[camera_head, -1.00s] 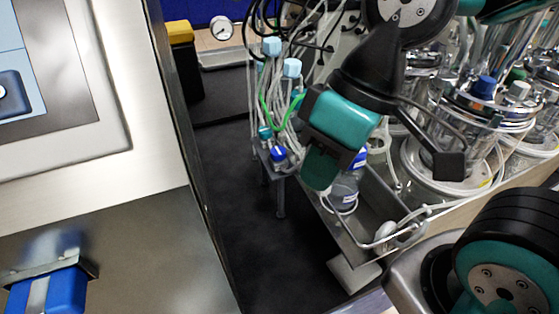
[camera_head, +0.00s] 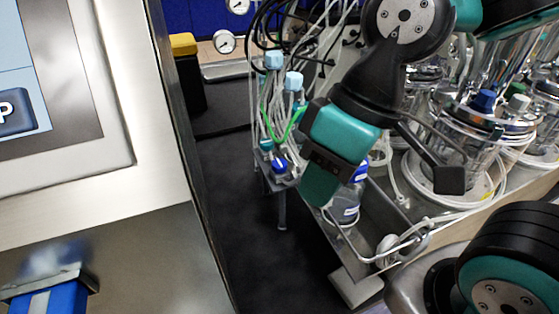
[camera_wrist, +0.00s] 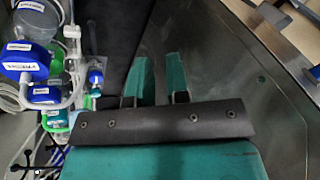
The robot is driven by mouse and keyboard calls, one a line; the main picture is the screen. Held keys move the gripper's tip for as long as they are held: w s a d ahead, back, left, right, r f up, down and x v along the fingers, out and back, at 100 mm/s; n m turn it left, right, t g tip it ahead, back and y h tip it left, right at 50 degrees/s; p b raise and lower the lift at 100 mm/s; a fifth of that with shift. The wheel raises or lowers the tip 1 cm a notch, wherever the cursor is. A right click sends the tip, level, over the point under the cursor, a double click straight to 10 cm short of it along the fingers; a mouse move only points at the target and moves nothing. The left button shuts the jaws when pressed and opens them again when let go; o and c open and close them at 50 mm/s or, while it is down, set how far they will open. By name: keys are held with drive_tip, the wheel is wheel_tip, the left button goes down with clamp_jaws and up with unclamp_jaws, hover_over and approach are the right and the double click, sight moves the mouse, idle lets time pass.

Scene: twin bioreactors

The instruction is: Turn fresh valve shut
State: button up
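In the wrist view, a bottle with a blue cap labelled FRESH (camera_wrist: 25,68) stands at the upper left. A small blue knob with a white body (camera_wrist: 95,77) sits to its right on the tubing; it may be the fresh valve, but its label and turn position are not readable. In the head view, a blue part (camera_head: 278,163) shows low in the tubing stand, left of my gripper.
A metal cabinet with a screen (camera_head: 75,140) fills the left side. A steel tray with a blue-capped bottle (camera_head: 346,200) and glass vessels (camera_head: 440,150) stand at right. The dark floor gap (camera_head: 235,235) between cabinet and bench is free.

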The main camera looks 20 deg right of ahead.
drive_tip(key=o, duration=0.7)
drive_tip(key=w+d+r+m+h+p, duration=0.1)
drive_tip(key=w+r+h+p, duration=0.1)
drive_tip(key=w, duration=0.8)
drive_tip(key=shift+r+p, duration=0.6)
drive_tip(key=shift+p, duration=0.15)
drive_tip(key=m+h+p, duration=0.1)
drive_tip(key=h+p, duration=0.1)
drive_tip(key=p, duration=0.1)
hover_over(278, 162)
wheel_tip(278, 162, down, 18)
drive_tip(key=p, duration=0.4)
drive_tip(key=shift+r, duration=0.15)
drive_tip(key=c, duration=0.9)
